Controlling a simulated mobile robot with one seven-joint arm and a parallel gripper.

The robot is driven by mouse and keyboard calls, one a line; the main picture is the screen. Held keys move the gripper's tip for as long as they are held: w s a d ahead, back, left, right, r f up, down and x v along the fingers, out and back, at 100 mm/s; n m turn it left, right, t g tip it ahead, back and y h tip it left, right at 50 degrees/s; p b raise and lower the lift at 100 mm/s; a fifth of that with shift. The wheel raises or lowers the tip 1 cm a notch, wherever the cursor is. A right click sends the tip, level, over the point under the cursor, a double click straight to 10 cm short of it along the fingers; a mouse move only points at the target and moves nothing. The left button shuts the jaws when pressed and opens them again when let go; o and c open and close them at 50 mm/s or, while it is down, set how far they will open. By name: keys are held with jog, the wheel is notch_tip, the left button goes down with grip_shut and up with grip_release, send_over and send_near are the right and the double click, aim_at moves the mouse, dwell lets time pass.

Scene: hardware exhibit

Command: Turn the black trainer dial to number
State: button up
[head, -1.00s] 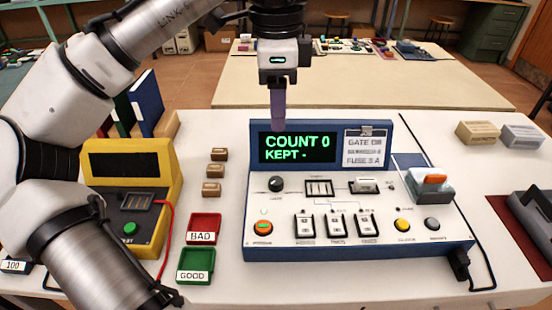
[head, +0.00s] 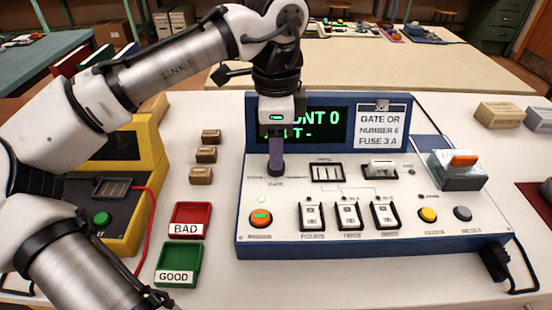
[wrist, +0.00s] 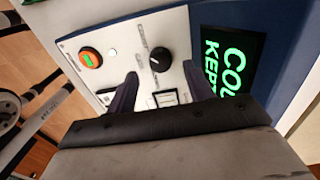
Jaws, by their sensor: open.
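The black dial (wrist: 160,61) is a round knob with a white pointer mark on the trainer's white panel. In the head view my gripper (head: 276,165) hangs over the dial and hides most of it. In the wrist view my gripper (wrist: 162,84) is open, its two dark fingers apart with the dial showing between and beyond the tips. I cannot tell whether the fingers touch it. The blue-edged trainer (head: 375,242) has a green display (head: 330,125), partly hidden by my arm. The job card (head: 381,127) reads GATE OR, NUMBER 6, FUSE 3 A. The dial's labels are too small to read.
An orange button (head: 261,218) and several white switches (head: 348,215) sit near the dial. A red BAD tray (head: 190,219), a green GOOD tray (head: 178,264) and small brown blocks (head: 206,154) lie left. A yellow tester (head: 145,150) stands partly behind my arm.

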jog(key=shift+f, duration=1.8)
jog(key=c, duration=1)
jog(key=shift+o, duration=0.2)
